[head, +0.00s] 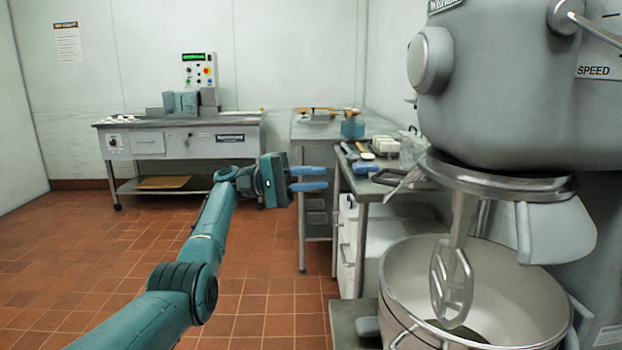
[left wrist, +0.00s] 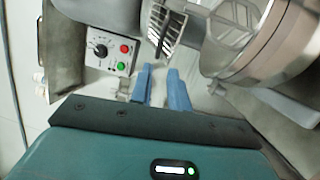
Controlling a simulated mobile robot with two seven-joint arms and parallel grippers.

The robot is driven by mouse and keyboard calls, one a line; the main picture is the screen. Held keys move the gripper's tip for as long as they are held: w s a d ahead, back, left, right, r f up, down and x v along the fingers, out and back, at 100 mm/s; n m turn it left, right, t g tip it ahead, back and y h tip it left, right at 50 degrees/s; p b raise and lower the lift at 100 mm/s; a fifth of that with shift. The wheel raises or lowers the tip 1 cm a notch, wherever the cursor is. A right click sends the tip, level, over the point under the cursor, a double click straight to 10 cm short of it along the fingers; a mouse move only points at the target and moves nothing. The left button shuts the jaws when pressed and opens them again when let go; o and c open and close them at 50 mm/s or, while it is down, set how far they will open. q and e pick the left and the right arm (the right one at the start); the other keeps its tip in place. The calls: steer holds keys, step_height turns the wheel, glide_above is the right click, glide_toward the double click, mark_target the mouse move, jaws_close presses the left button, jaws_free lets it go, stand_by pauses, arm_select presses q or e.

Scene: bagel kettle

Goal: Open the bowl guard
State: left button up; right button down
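The large grey mixer (head: 510,95) stands at the right in the head view. Under its head is a metal ring with a pale, curved shield (head: 565,230), which looks like the bowl guard; I cannot tell its exact position. The beater (head: 450,280) hangs over the steel bowl (head: 390,270). My left gripper (head: 308,178) is left of the mixer, apart from it, with its blue fingers pointing right. It is open and empty; the left wrist view also shows a gap between the fingers (left wrist: 161,88). My right gripper is out of view.
A side table (head: 365,187) with small tools and containers stands between my left gripper and the mixer. A workbench (head: 180,125) with a control box is at the back. A panel with a knob and buttons (left wrist: 110,50) shows in the left wrist view. Tiled floor is free at left.

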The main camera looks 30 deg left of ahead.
mark_target(375, 182)
arm_select(q)
steer(key=shift+c, duration=0.2)
